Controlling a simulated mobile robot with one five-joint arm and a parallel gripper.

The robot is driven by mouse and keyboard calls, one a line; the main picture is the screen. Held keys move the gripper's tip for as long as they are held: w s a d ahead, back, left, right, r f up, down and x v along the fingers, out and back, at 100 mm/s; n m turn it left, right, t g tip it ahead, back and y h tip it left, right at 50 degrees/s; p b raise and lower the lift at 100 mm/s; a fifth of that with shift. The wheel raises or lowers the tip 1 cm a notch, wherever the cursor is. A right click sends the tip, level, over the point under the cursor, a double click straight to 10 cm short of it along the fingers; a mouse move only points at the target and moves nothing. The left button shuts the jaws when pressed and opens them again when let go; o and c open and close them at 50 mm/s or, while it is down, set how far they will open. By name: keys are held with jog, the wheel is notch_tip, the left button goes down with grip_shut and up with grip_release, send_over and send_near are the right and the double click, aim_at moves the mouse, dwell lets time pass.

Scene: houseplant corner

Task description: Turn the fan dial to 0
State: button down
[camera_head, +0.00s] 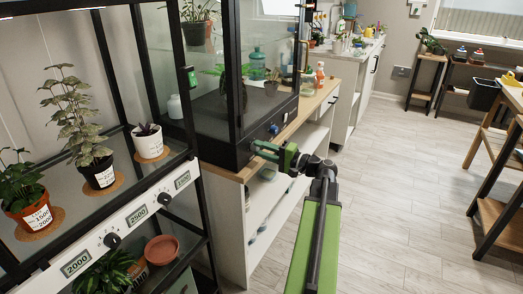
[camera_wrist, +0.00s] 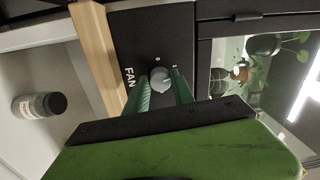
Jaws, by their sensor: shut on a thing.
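The fan dial (camera_wrist: 161,80) is a small round grey-white knob on a black panel (camera_wrist: 136,30), beside the white word FAN. Small white marks sit by it, one like a 0 and another to its right. My gripper (camera_wrist: 163,76) has its green fingers on both sides of the dial and is shut on it. I cannot tell for sure which mark the dial points to. In the head view my gripper (camera_head: 258,148) reaches the front base of the black glass cabinet (camera_head: 222,147); there it hides the dial.
A blue knob (camera_head: 273,129) sits farther along the same cabinet base. The wooden counter edge (camera_wrist: 96,50) runs beside the panel. A shelf rack (camera_head: 190,215) with potted plants and dials stands at left. A jar (camera_wrist: 40,105) stands below the counter.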

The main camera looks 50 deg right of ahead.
jog(key=shift+d+n+p, duration=0.1)
jog(key=shift+n+p, duration=0.35)
jog(key=shift+n, duration=6.85)
jog(key=c, duration=1.1)
grip_release()
jog(key=v, duration=1.7)
jog(key=shift+s+d+r, duration=0.15)
jog(key=shift+d+r, duration=0.1)
